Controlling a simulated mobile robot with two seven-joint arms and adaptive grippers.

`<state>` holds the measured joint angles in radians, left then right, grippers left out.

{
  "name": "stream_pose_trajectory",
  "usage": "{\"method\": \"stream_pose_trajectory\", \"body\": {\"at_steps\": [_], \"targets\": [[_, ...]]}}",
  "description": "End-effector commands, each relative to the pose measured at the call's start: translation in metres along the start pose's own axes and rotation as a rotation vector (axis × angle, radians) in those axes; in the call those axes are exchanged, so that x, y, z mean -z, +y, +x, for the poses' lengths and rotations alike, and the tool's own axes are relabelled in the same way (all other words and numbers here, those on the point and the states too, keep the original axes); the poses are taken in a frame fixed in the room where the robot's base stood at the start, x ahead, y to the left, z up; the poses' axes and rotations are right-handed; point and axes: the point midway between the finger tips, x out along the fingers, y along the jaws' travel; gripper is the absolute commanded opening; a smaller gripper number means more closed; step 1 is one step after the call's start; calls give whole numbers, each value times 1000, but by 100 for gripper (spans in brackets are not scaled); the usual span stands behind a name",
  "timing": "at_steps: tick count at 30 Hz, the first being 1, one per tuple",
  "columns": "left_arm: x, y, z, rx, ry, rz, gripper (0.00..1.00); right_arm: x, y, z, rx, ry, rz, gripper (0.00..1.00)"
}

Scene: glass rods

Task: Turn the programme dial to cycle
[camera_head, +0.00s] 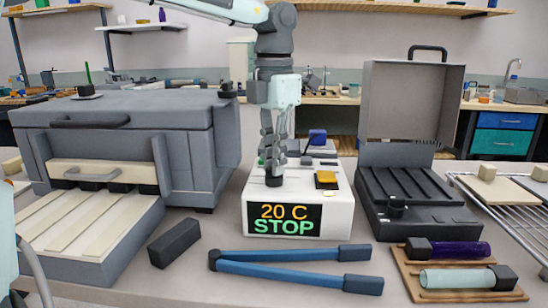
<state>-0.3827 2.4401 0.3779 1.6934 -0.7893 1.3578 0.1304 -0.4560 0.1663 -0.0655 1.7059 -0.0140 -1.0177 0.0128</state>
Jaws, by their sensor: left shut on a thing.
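A white control box (335,215) stands in the middle of the table. Its front display (284,219) reads "20 C" above "STOP". A round black dial (273,181) sits on the left front of the box's top. My left gripper (273,170) points straight down from above, with its fingers shut on the dial and hiding part of it. The dial's markings cannot be made out. A yellow button (326,178) is on the top to the right of the dial. My right gripper does not show.
A grey kiln-like unit (125,130) stands left, its slatted tray pulled forward. An open black case (415,200) stands right. Blue-handled tongs (290,255) and a dark block (174,242) lie in front. A wooden rack (410,275) holds purple and pale rods at front right.

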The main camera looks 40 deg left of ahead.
Motion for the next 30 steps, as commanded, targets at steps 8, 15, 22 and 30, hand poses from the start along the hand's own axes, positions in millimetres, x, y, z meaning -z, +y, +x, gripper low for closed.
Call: {"method": "stream_pose_trajectory", "body": {"at_steps": [8, 15, 22, 30], "targets": [[-1, 0, -1, -2, -5, 7, 0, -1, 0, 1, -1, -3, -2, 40], [-1, 0, -1, -2, -4, 7, 25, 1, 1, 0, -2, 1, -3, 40], [0, 0, 0, -1, -2, 6, 31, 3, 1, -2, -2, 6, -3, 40], [-1, 0, -16, -3, -5, 4, 31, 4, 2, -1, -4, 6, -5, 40]]}}
